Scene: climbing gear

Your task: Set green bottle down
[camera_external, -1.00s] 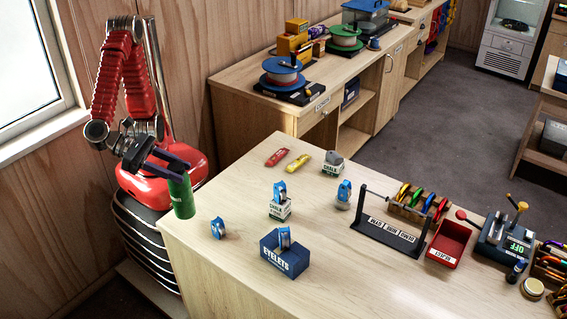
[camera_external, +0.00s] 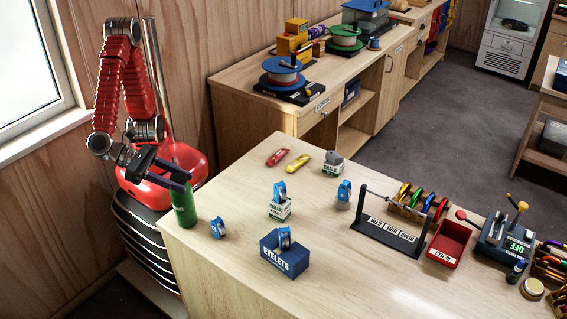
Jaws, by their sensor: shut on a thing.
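The green bottle (camera_external: 184,208) is upright at the left edge of the wooden table (camera_external: 345,262). My gripper (camera_external: 181,179) is shut on its upper part, with the arm reaching in from the left. The bottle's base is at about the height of the tabletop by the corner. I cannot tell whether it touches the surface.
A blue pulley (camera_external: 217,228) stands just right of the bottle. A blue EYELETS box (camera_external: 284,258) and a white chalk box (camera_external: 279,207), each with a blue pulley on top, are further right. The table's front left is bare.

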